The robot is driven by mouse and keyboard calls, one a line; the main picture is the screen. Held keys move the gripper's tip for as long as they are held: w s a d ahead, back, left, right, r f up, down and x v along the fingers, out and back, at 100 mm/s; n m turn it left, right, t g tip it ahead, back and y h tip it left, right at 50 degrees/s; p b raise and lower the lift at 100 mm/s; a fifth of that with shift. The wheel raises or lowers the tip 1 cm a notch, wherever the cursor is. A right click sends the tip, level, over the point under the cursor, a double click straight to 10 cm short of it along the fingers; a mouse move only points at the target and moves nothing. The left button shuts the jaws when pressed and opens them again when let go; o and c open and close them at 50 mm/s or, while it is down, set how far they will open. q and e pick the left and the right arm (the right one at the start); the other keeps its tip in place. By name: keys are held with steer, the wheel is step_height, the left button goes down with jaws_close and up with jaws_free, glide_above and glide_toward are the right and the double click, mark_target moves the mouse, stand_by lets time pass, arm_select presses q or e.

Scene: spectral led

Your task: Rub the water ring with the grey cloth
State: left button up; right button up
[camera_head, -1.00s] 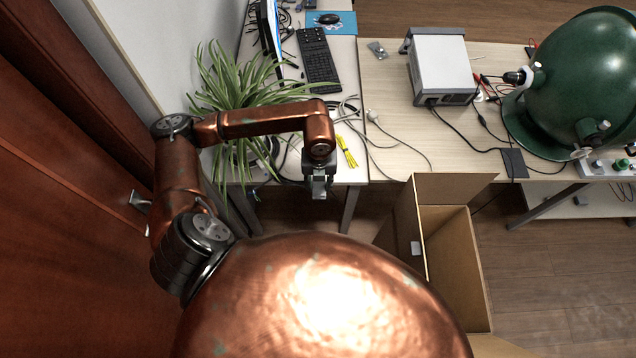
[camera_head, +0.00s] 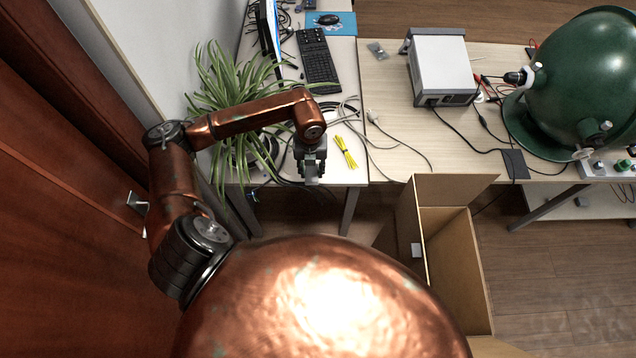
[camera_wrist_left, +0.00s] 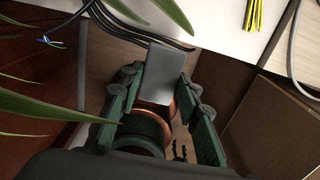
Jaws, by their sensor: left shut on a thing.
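My left gripper (camera_head: 312,175) hangs near the front edge of the left white table, beside the yellow bundle. In the left wrist view, the fingers of my left gripper (camera_wrist_left: 160,97) are shut on a flat grey piece, the grey cloth (camera_wrist_left: 162,72). The cloth sticks out past the fingertips and appears clear of the table. I cannot make out a water ring in either view. My right gripper is not in view.
A leafy plant (camera_head: 228,95) stands close beside my left arm, its leaves reaching near the gripper. A yellow bundle (camera_head: 346,152) and loose cables lie on the table. An open cardboard box (camera_head: 455,262) stands in front. A grey instrument (camera_head: 441,68) and a green vessel (camera_head: 585,85) are right.

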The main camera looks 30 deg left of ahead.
arm_select(q)
steer(key=w+a+f, duration=0.1)
steer(key=w+a, duration=0.1)
steer(key=a, duration=0.3)
steer(key=w+a+f+b, duration=0.1)
steer(key=a+f, duration=0.1)
steer(key=a, duration=0.3)
steer(key=shift+w+a, duration=0.2)
steer(key=shift+w, duration=0.2)
step_height(320, 180, down, 7)
steer(key=b, duration=0.4)
steer(key=shift+f, duration=0.1)
steer(key=shift+w+a+b, duration=0.4)
steer(key=shift+w+b, duration=0.2)
steer(key=shift+w, duration=0.15)
steer(key=shift+w+a+b, duration=0.4)
steer(key=shift+w+a, duration=0.1)
steer(key=shift+w, duration=0.25)
steer(key=shift+s+d+r+p, duration=0.2)
steer(key=shift+s+d+p, duration=0.3)
steer(key=shift+s+p, duration=0.25)
steer(key=shift+f, duration=0.1)
